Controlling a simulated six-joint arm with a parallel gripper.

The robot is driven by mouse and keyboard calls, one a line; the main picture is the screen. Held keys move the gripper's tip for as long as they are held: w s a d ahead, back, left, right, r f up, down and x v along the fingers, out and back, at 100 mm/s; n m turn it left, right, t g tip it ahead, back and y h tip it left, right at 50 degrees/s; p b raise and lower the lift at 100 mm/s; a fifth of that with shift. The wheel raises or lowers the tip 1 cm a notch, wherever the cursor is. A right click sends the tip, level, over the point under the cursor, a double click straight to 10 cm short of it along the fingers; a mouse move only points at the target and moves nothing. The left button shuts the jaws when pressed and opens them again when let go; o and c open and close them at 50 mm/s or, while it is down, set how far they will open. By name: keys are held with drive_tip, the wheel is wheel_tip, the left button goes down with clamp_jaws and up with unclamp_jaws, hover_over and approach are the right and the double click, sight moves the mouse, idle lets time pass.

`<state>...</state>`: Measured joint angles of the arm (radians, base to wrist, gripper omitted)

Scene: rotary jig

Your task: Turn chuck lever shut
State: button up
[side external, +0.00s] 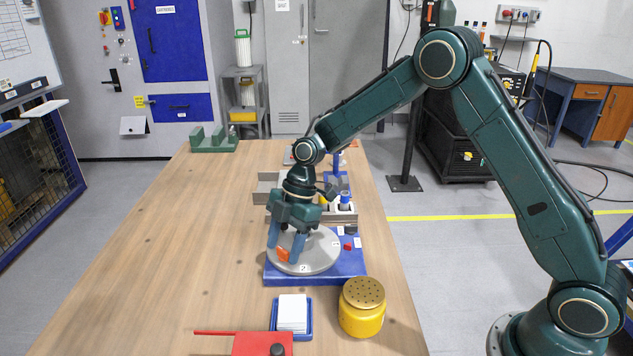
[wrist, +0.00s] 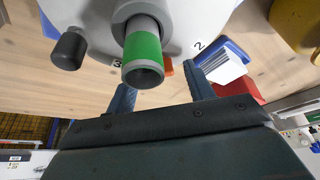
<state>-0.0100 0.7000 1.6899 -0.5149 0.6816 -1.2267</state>
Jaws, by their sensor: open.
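The round grey disc (side external: 318,250) of the rotary jig sits on a blue base (side external: 316,278); numbers 2 and 3 show on it in the wrist view (wrist: 197,47). My gripper (side external: 286,246) is low over the disc's front left, open, one finger on each side of an orange piece (side external: 282,255). That piece may be the chuck lever; contact cannot be told. In the wrist view my gripper (wrist: 160,84) straddles it, and the orange piece (wrist: 166,68) is partly hidden by a grey tube with a green band (wrist: 143,50). A black knob (wrist: 69,47) is left of the tube.
A yellow jar with a perforated lid (side external: 362,307) and a blue tray with white cards (side external: 292,315) stand in front of the jig. A red piece with a rod (side external: 262,343) lies nearer. Trays and small parts (side external: 343,208) stand behind.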

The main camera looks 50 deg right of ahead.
drive_tip(key=c, duration=1)
drive_tip(key=shift+m, duration=0.5)
drive_tip(key=m+t, duration=0.1)
drive_tip(key=m, duration=0.2)
drive_tip(key=shift+s+t, duration=0.1)
drive_tip(key=shift+t, duration=0.2)
drive_tip(key=m, duration=0.2)
drive_tip(key=m+t+h, duration=0.1)
drive_tip(key=m, duration=0.1)
drive_tip(key=shift+s+r+m+t, duration=0.1)
drive_tip(key=shift+m+t, duration=0.2)
drive_tip(key=shift+m, duration=0.1)
drive_tip(key=m, duration=0.2)
drive_tip(key=m+t+h, duration=0.1)
drive_tip(key=m, duration=0.1)
drive_tip(key=shift+a+m+h, duration=0.2)
drive_tip(key=shift+m+h, duration=0.1)
drive_tip(key=m+h, duration=0.1)
drive_tip(key=m, duration=0.3)
drive_tip(key=shift+m+h, duration=0.4)
